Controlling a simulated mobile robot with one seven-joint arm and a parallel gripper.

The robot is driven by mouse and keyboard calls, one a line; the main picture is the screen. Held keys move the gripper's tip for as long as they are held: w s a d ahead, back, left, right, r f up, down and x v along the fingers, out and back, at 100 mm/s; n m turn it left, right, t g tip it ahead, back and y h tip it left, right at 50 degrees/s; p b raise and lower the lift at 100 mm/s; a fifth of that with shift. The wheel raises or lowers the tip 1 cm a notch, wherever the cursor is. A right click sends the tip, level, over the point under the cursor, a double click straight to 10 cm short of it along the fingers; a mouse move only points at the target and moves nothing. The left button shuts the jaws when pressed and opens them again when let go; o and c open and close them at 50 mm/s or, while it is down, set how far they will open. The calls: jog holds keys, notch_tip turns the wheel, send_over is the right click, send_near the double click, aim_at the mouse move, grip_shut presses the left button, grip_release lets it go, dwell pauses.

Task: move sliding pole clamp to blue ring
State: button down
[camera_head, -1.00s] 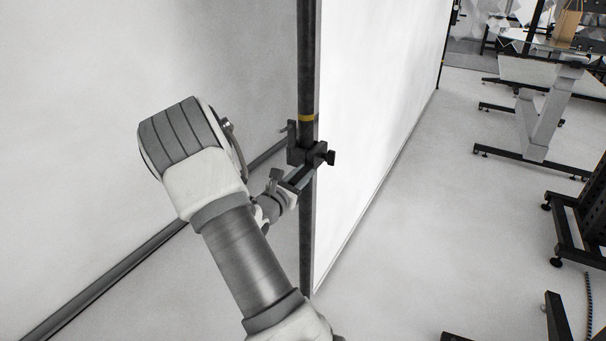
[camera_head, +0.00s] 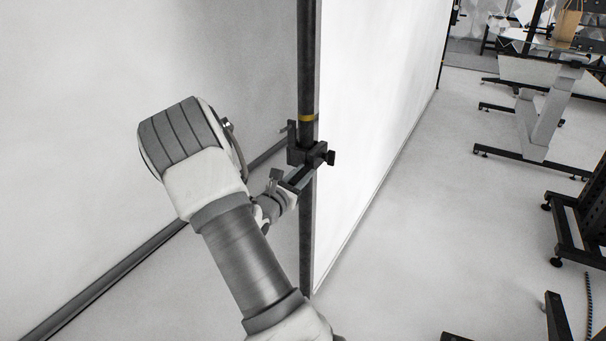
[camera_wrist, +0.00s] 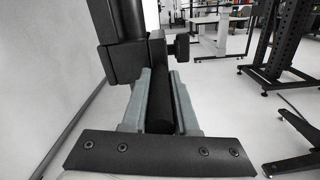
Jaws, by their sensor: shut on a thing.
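The black sliding pole clamp (camera_head: 303,153) sits around the dark upright pole (camera_head: 307,240), with a knob on its right side. A yellow ring (camera_head: 308,118) marks the pole a little above the clamp. No blue ring shows in any view. My gripper (camera_head: 291,182) reaches the clamp from the lower left and is shut on it. In the wrist view, the grey fingers of my gripper (camera_wrist: 161,95) lie on both sides of a black part of the clamp (camera_wrist: 124,62). The far side of the clamp is hidden.
A white panel (camera_head: 365,120) stands right behind the pole, and another pale wall (camera_head: 80,120) is on the left. A dark rail (camera_head: 110,275) runs along the floor at left. Dark-footed stands (camera_head: 540,125) are at right, with clear floor between.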

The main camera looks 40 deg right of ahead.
jog(key=shift+r, duration=0.1)
dwell(0.3)
notch_tip(320, 180, up, 38)
jog(key=p, duration=2.3)
jog(key=c, duration=0.9)
grip_release()
jog(key=shift+o, duration=1.1)
jog(key=shift+f, duration=0.2)
jog(key=v, duration=1.7)
